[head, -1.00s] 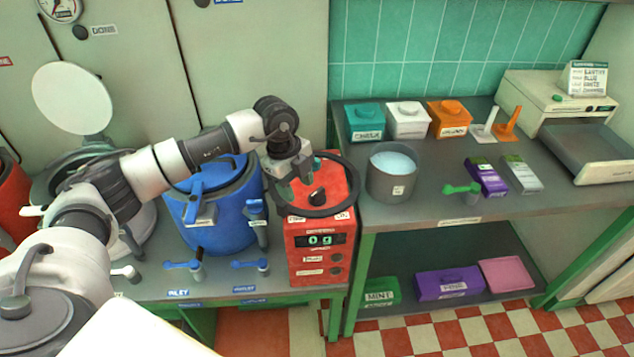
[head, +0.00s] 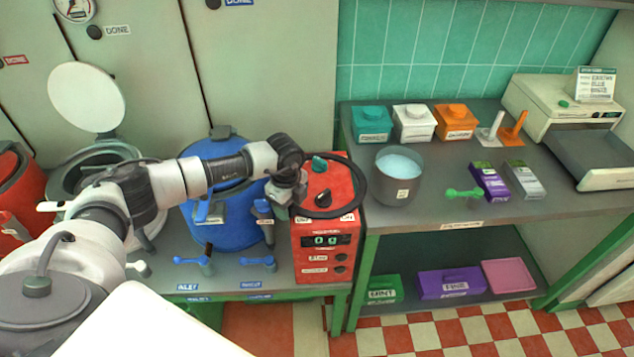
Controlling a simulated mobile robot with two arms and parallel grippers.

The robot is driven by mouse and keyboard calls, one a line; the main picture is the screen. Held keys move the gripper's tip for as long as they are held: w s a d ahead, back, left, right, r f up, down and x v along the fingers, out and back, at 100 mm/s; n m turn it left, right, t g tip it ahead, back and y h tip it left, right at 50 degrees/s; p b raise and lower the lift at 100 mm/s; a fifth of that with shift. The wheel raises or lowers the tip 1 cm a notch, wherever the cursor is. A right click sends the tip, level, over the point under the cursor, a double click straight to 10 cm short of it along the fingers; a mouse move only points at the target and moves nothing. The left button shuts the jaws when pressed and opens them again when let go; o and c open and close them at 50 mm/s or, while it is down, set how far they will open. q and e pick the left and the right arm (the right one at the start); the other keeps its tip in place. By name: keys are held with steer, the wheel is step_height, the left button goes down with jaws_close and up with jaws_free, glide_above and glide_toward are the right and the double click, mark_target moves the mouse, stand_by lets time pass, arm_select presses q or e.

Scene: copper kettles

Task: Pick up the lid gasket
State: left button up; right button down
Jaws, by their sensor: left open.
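The lid gasket looks like a large dark ring (head: 363,180) lying on top of the red scale (head: 315,262), reaching out past its edges. My left gripper (head: 287,196) is over the left side of the ring, with its jaws open. The gripper and its wrist cover the ring's left part, and I cannot tell whether the fingers touch it. A small black piece (head: 322,198) and a small teal piece (head: 319,164) show inside the ring. My right gripper is not in view.
A blue kettle (head: 225,225) stands close left of the scale, below my left arm. A grey pot (head: 398,180) stands close to the right on the grey table (head: 440,205). Teal, white and orange boxes (head: 456,121) stand behind it.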

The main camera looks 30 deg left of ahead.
arm_select(q)
steer(key=shift+f, duration=0.4)
jaws_close()
steer(key=shift+r, duration=0.1)
